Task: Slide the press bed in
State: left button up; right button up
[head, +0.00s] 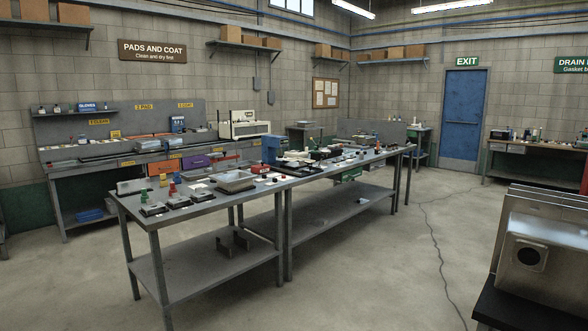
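I cannot pick out the press bed with certainty. A cream boxy machine (244,124) stands at the right end of the back bench, and it may be a press. A small blue upright machine (270,150) stands at the back of the middle tables. Both are far off and too small to show whether a bed is out or in. Neither of my grippers shows in the head view.
A long steel table (180,215) with several small parts and a grey tray (235,186) fills the middle. A metal sink-like box (545,235) stands close at right.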

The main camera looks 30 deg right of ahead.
aim_at(307, 168)
jog(key=i+l+z, duration=0.6)
jog(key=i+z, duration=0.15)
jog(key=i, duration=0.25)
jog(key=i+z, duration=0.35)
jog(key=i, duration=0.2)
jog(key=i+l, duration=0.1)
jog(key=i, duration=0.65)
jog(key=i+u, duration=0.1)
jog(key=i, duration=0.7)
jog(key=i+l, duration=0.2)
jog(key=i, duration=0.55)
